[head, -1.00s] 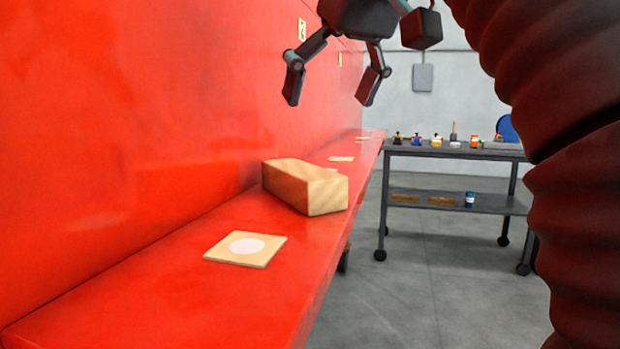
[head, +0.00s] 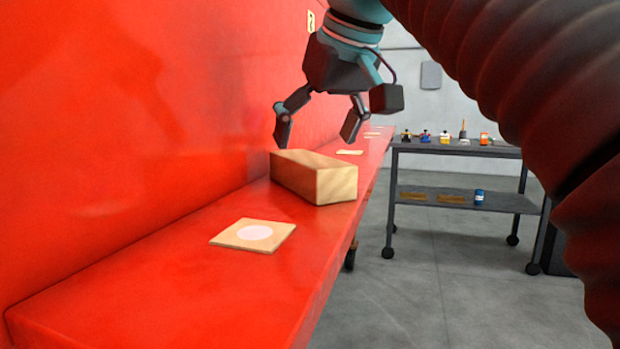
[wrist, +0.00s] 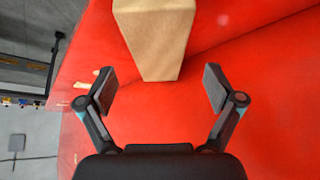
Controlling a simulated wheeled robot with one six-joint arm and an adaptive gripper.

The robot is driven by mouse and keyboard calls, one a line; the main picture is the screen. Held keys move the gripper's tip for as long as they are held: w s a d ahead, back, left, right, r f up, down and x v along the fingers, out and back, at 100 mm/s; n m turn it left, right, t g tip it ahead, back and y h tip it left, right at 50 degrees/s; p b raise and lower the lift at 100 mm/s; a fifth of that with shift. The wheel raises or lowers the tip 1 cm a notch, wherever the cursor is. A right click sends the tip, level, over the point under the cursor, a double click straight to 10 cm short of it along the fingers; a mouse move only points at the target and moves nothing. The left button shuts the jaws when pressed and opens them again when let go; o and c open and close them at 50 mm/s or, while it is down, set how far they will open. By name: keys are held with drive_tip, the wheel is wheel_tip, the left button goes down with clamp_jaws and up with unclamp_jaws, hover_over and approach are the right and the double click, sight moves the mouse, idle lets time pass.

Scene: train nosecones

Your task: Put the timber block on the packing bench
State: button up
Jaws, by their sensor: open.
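The timber block (head: 312,179) is a pale wooden box shape lying on the red ledge (head: 170,262), close to the red wall. My gripper (head: 317,138) is open and empty, with its fingers just above the block in the head view. In the wrist view the block (wrist: 155,38) is at the top centre, ahead of and between the two open fingertips of my gripper (wrist: 160,88); no contact shows. I cannot tell which surface is the packing bench; a dark grey two-shelf wheeled bench (head: 455,150) stands at the back right.
A flat wooden square with a white disc (head: 253,235) lies on the ledge nearer than the block. Several small items and a blue can (head: 479,197) are on the wheeled bench. Grey floor (head: 430,280) between ledge and bench is clear.

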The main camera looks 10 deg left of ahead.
sight(309, 157)
drive_tip(key=shift+b+x, duration=0.85)
drive_tip(key=shift+x, duration=1.85)
drive_tip(key=shift+w+r, duration=0.1)
drive_tip(key=shift+w, duration=0.05)
drive_tip(key=shift+r, duration=0.1)
drive_tip(key=c, duration=1.5)
